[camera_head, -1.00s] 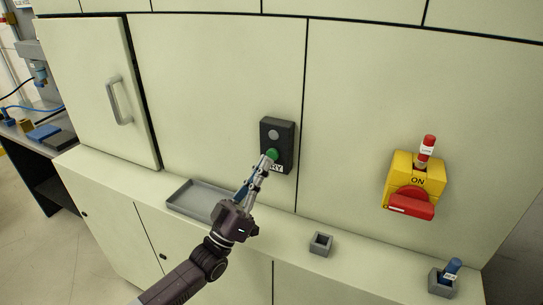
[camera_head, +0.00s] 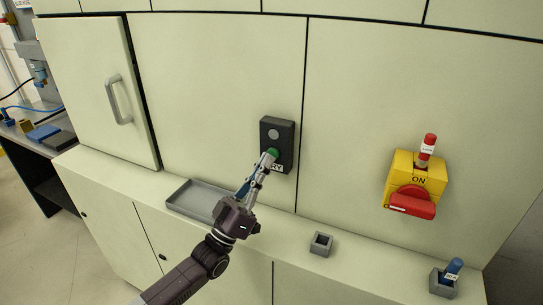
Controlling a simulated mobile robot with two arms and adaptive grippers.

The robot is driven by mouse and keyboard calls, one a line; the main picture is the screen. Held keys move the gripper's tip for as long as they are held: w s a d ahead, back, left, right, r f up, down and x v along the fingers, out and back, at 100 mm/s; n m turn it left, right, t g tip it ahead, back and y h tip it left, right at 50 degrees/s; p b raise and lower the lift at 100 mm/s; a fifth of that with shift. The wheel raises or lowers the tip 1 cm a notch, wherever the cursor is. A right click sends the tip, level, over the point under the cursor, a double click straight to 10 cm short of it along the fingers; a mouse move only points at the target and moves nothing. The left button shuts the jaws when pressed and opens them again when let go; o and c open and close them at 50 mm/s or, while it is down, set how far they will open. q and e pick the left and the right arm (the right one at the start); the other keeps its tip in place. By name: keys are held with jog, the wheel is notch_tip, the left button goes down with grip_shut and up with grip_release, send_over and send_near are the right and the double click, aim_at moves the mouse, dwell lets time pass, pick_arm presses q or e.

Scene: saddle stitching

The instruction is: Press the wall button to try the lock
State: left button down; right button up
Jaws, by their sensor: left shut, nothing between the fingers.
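The wall button box (camera_head: 287,140) is dark grey and fixed to the pale panel. It has a grey round lamp or button (camera_head: 274,134) above a green button (camera_head: 272,153), and a white label below, partly hidden. My left gripper (camera_head: 268,160) is shut and empty, its tips at the lower edge of the green button; they look to be touching it. A yellow switch box (camera_head: 404,166) marked ON has a red handle (camera_head: 412,203) and a red, white-labelled padlock (camera_head: 428,150) at its top. My right gripper is not in view.
A grey tray (camera_head: 176,203) lies on the ledge behind my left arm. A small empty grey holder (camera_head: 321,244) and another holder (camera_head: 441,284) with a blue labelled piece (camera_head: 453,268) stand to the right. A door with a handle (camera_head: 119,99) is at left.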

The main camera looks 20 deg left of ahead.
pick_arm(q)
jog(key=shift+w+b, duration=0.4)
jog(key=shift+w, duration=0.1)
dwell(0.6)
dwell(0.3)
jog(key=shift+s+p, duration=0.45)
jog(key=shift+s, duration=0.5)
jog(key=s+p, duration=0.2)
jog(key=s, duration=0.3)
dwell(0.7)
